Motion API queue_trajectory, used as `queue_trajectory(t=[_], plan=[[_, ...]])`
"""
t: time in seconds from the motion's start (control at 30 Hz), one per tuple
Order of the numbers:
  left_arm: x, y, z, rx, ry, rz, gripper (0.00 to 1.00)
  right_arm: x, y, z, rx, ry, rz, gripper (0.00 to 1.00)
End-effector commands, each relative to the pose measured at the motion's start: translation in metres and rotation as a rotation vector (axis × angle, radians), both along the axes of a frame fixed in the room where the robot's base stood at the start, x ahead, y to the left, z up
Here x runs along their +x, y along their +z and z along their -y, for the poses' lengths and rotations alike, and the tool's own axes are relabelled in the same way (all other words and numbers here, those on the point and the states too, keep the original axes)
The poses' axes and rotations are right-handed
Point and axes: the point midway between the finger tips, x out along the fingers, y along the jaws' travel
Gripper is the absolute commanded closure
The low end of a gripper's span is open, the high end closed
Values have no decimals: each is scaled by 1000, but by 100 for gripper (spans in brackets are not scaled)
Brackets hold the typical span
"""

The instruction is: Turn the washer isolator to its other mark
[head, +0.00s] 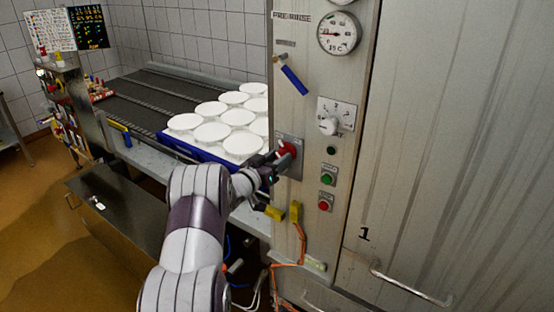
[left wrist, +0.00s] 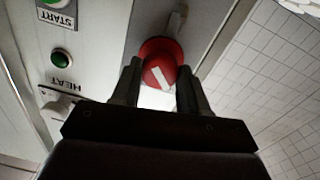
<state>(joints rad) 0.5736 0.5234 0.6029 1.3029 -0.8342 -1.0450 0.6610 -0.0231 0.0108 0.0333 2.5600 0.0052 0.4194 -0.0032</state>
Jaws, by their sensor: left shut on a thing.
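The washer isolator is a red round knob (head: 288,148) on a grey plate (head: 293,168) on the front of the steel washer panel. In the left wrist view the red knob (left wrist: 160,57) carries a white bar that lies diagonally, from upper left to lower right. My left gripper (head: 278,157) is at the knob, and in the left wrist view its two fingers (left wrist: 158,76) stand on either side of it, shut on it. I cannot read the marks around the knob; the fingers hide part of the plate. My right gripper is not in view.
Beside the knob are green (head: 328,175) and red (head: 325,202) buttons, a numbered dial (head: 329,126), a blue lever (head: 294,80) and a gauge (head: 339,33). Yellow plugs with an orange cable (head: 296,212) hang below.

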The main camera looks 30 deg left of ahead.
Motion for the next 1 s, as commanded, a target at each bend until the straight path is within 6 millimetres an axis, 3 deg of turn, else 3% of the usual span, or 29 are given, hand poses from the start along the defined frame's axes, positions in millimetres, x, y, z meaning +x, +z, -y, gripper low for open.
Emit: queue_trajectory(t=[0.37,1.0], plan=[[0,-5,0,117,0,10,87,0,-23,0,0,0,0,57],[-1,-7,1,699,-1,55,86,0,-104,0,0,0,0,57]])
